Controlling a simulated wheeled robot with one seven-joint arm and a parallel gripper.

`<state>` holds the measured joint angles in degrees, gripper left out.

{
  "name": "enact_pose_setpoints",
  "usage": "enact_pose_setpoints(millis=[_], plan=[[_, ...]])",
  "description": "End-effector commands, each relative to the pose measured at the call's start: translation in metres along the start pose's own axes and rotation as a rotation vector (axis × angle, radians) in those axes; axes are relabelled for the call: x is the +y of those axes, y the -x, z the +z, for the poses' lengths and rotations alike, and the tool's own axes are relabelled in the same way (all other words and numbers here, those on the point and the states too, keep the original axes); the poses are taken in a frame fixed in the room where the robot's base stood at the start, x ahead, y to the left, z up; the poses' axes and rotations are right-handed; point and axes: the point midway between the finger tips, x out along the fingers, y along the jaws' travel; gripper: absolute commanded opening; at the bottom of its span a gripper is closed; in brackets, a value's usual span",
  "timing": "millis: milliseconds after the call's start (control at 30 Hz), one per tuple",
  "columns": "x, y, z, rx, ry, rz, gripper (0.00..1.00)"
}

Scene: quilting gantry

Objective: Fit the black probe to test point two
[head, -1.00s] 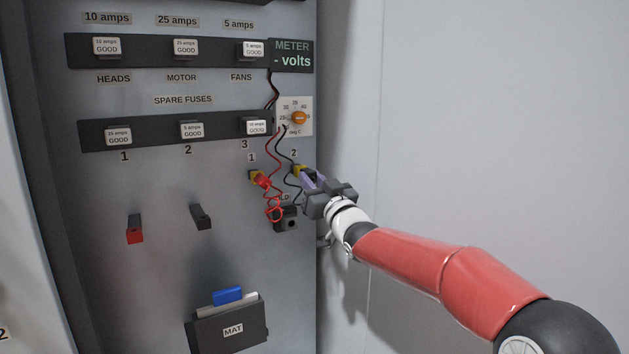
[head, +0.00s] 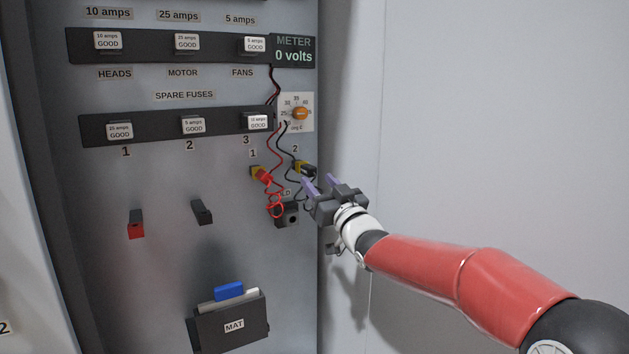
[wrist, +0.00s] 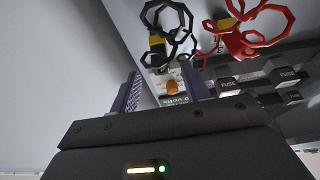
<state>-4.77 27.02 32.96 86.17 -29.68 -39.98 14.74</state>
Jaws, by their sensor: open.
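The black probe (head: 306,169) sits in the yellow test point two (head: 297,165), under the label 2. The red probe (head: 264,177) sits in the yellow test point one (head: 255,171) to its left. My gripper (head: 317,186) is open and empty, just below and in front of the black probe, apart from it. In the wrist view the purple fingers (wrist: 163,92) stand wide apart. The black probe (wrist: 157,58) and its looped lead show beyond them. The meter (head: 293,52) reads 0 volts.
A dark holder block (head: 287,215) is fixed below the test points, with leads hanging around it. An orange dial (head: 300,114) is above. Fuse rows, a red-tipped holder (head: 136,224), a dark holder (head: 202,212) and the MAT pocket (head: 232,325) are to the left. The right side is clear.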

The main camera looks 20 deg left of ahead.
Motion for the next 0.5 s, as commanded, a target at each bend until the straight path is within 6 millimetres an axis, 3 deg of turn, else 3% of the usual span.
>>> enact_pose_setpoints(millis=[200,500], plan=[[0.0,0.032,0.001,-0.001,0.002,0.001,0.46],[0.0,0.041,0.001,-0.001,0.0,0.0,0.46]])
